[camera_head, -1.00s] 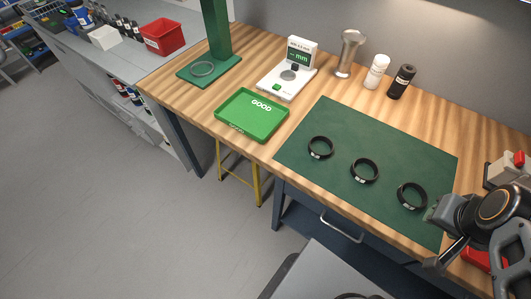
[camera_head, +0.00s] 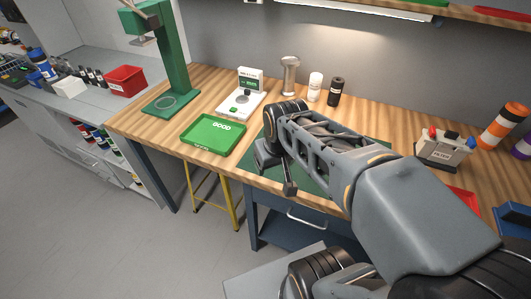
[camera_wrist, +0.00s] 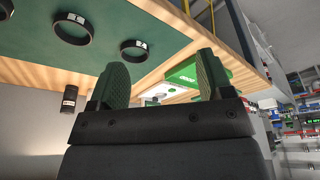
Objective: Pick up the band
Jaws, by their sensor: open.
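Black ring-shaped bands with small white labels rest on the dark green mat (camera_wrist: 110,20). In the wrist view one band (camera_wrist: 73,28) lies at the upper left and another band (camera_wrist: 134,50) lies nearer the middle. Part of a third band (camera_wrist: 5,8) shows at the left edge. My gripper (camera_wrist: 162,76) is open and empty, its two green-padded fingers apart. The bands are outside the jaws, beyond the fingertips in the picture. In the head view my arm covers much of the mat and hides the bands.
A green GOOD tray (camera_head: 213,148) lies left of the mat. A white gauge (camera_head: 241,101) and a green stand (camera_head: 175,65) are behind it. A metal cylinder (camera_head: 289,76) and white (camera_head: 315,87) and black (camera_head: 335,92) bottles stand at the back. A labelled box (camera_head: 443,147) is at the right.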

